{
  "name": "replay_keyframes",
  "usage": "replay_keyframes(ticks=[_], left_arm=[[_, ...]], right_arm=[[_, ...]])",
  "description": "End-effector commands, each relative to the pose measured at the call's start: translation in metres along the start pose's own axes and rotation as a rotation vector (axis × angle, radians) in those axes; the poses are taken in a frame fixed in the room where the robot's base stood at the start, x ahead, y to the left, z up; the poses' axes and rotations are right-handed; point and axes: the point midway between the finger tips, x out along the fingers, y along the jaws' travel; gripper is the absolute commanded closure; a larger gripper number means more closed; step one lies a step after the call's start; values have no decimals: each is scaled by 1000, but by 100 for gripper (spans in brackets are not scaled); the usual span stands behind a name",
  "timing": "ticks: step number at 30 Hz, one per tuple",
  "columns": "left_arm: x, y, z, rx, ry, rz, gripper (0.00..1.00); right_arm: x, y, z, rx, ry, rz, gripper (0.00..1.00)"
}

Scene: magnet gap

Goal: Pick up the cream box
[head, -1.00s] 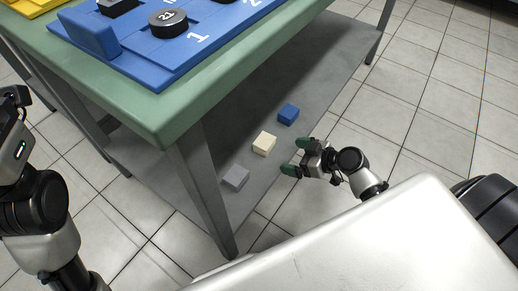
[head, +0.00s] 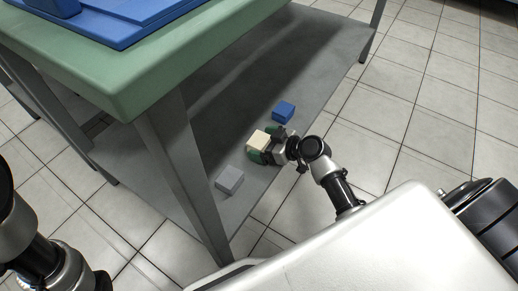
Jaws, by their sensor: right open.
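The cream box (head: 258,140) sits on the grey lower shelf (head: 310,70) of the table, between a blue box and a grey box. My right gripper (head: 264,145) is at the cream box, with its green-tipped fingers open around it. One fingertip shows at the near side of the box and the other is partly hidden on the far side. I cannot tell whether the fingers touch it. My left arm shows at the lower left, but its gripper is out of view.
The blue box (head: 283,112) lies close behind my right gripper, and the grey box (head: 229,180) lies nearer the front leg (head: 178,165). The green tabletop (head: 130,85) overhangs the shelf, with a blue board (head: 130,25) on top. Tiled floor is clear at the right.

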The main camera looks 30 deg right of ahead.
Motion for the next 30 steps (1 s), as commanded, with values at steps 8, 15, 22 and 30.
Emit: replay_keyframes(ticks=[8,15,22,30], left_arm=[[3,1,-3,2,13,5,57],[3,1,-3,2,12,5,57],[3,1,-3,2,12,6,57],[5,1,-3,1,13,6,57]], right_arm=[[8,0,0,0,-1,0,2],[8,0,0,0,-1,0,30],[8,0,0,0,-1,0,54],[7,0,-3,0,-1,0,54]])
